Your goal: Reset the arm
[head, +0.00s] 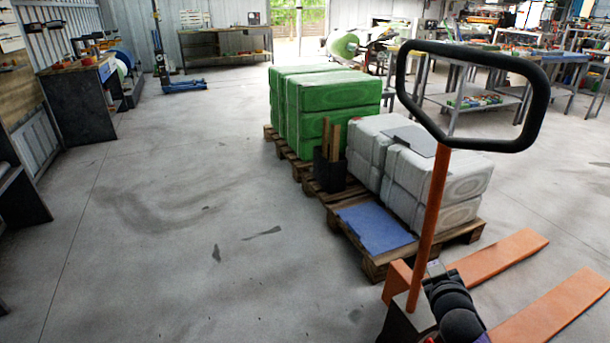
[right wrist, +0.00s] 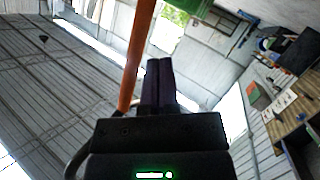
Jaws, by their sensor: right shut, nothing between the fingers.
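My right gripper (head: 437,272) is low at the lower right of the head view, in front of the pallet jack's orange handle post. In the right wrist view its dark fingers (right wrist: 160,65) lie together with nothing between them. The orange post (right wrist: 136,60) runs close along the left of the fingers there; I cannot tell whether they touch. My left gripper is not in view.
The pallet jack's black handle loop (head: 530,105) rises at the right, its orange forks (head: 500,256) behind. A wooden pallet (head: 375,262) bears grey sacks (head: 440,185) and a blue sheet (head: 376,228). Green sacks (head: 330,95) stand beyond. The left floor is clear.

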